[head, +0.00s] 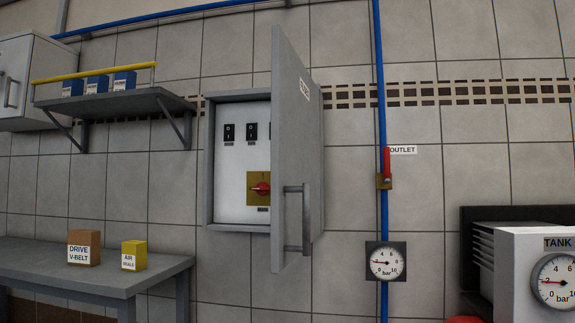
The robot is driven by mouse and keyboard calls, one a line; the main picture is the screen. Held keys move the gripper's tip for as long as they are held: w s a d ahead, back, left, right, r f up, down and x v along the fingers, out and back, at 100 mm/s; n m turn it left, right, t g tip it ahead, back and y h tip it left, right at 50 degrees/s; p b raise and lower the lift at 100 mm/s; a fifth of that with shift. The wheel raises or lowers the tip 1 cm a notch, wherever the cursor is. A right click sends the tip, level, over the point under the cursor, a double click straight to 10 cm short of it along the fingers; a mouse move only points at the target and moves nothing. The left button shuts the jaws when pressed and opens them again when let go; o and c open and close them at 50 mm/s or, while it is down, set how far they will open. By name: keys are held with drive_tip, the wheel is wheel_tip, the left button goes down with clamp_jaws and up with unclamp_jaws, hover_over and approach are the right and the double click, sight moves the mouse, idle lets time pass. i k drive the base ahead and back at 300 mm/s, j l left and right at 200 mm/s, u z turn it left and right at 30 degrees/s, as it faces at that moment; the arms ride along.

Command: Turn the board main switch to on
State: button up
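The grey board (209,160) hangs on the tiled wall near the middle of the head view. Its door (290,150) stands open, swung out toward me, and hides the right part of the panel. The main switch is a red rotary knob (260,188) on a yellow plate (252,199), low on the white panel. The knob appears to lie roughly level; its on and off marks are too small to read. Two black breakers (229,133) sit above it, with part of another at the door's edge. My gripper is not in view.
A vertical blue pipe (380,80) with a red valve lever (387,162) and a gauge (386,262) runs right of the door. A bench (60,265) with two boxes stands lower left, under a shelf (115,104). A tank unit (510,275) is lower right.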

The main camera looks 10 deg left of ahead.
sight(262, 188)
drive_tip(key=i+j+z, duration=0.15)
drive_tip(key=z, duration=0.3)
drive_tip(key=j+z, duration=0.4)
